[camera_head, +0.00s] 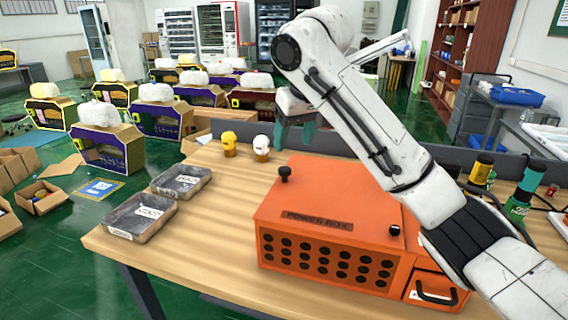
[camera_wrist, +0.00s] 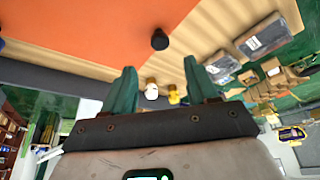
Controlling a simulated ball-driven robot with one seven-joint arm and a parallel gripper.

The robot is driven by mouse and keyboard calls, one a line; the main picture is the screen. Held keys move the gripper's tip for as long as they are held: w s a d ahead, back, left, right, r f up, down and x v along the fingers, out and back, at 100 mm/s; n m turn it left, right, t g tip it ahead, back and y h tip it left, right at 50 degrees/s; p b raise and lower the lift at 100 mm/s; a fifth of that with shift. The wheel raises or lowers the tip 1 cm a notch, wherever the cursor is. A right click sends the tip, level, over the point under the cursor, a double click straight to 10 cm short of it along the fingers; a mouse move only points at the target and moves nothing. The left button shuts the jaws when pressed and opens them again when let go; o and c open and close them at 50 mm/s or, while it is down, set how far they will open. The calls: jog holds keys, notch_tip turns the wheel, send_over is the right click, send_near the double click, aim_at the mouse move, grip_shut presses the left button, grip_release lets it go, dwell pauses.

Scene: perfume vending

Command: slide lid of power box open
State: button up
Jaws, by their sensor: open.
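The orange power box (camera_head: 345,270) stands on the wooden table, with holes in its front and a "POWER BOX" label. Its flat orange lid (camera_head: 335,195) covers the top. A black knob (camera_head: 284,173) stands up near the lid's left edge. Another black knob (camera_head: 394,230) is at the right front. My gripper (camera_head: 296,130) is above and behind the left knob, with its green fingers apart and empty. In the wrist view, the lid (camera_wrist: 100,30) fills the upper left, and the knob (camera_wrist: 160,40) lies beyond the open fingertips (camera_wrist: 158,75), not touched.
A yellow figure (camera_head: 229,143) and a white-topped one (camera_head: 261,147) stand behind the box. A dark partition (camera_head: 445,155) runs along the back. Bottles (camera_head: 520,195) stand at the right.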

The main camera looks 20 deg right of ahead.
aim_at(285, 169)
jog(key=x, duration=0.9)
jog(key=shift+f, duration=0.1)
grip_shut()
dwell(0.4)
